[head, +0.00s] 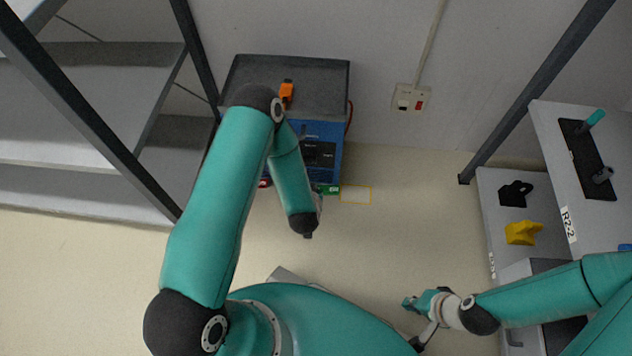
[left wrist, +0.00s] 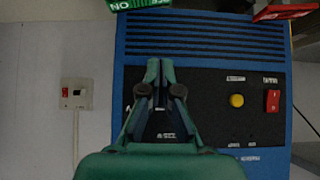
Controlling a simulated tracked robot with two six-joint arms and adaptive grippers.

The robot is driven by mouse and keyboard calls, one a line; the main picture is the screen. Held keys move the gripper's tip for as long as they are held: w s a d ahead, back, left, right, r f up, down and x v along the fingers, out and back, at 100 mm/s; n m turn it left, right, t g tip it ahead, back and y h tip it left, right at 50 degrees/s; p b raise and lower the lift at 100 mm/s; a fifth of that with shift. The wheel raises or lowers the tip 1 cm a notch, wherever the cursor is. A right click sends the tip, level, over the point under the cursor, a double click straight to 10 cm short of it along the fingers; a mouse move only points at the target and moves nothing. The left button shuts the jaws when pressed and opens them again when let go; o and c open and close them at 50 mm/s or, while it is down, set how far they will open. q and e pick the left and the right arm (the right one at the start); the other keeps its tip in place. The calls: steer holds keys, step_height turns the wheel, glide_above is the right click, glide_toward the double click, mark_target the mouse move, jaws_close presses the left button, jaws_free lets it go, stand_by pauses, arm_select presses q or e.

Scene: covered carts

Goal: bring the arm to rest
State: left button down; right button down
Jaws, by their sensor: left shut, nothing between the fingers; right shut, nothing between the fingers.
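My left arm comes in from the left, bends over at its elbow and hangs down in front of the blue unit. My left gripper is mostly hidden behind its own wrist in the head view. In the left wrist view my left gripper (left wrist: 163,78) is shut and empty, in front of the black control panel (left wrist: 222,105) of the blue unit (left wrist: 195,35). I cannot tell whether it touches the panel. My right gripper (head: 411,303) is shut and empty over the floor at the lower right, left of the shelf cart.
The blue unit (head: 327,133) has a dark grey top (head: 320,75) with an orange item (head: 287,92) on it. The right shelf cart (head: 492,215) holds a black piece (head: 515,193) and a yellow piece (head: 522,233). A grey rack (head: 115,85) stands left. The middle floor (head: 415,210) is clear.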

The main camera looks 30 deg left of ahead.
arm_select(q)
steer(key=shift+s+d+r, duration=0.2)
steer(key=shift+s+r, duration=0.2)
step_height(320, 180, up, 4)
steer(key=d+m+h, duration=0.1)
steer(key=d+h, duration=0.1)
steer(key=d, duration=0.1)
steer(key=s+d+m+g+h, duration=0.2)
steer(key=s+d+g+h, duration=0.45)
steer(key=s, duration=0.95)
step_height(320, 180, up, 32)
steer(key=d+g+p, duration=0.1)
steer(key=d+p, duration=0.1)
steer(key=p, duration=2.9)
steer(key=shift+s+d+f+y+p, duration=0.2)
steer(key=shift+s+f+y+p, duration=0.1)
steer(key=shift+s+y, duration=0.15)
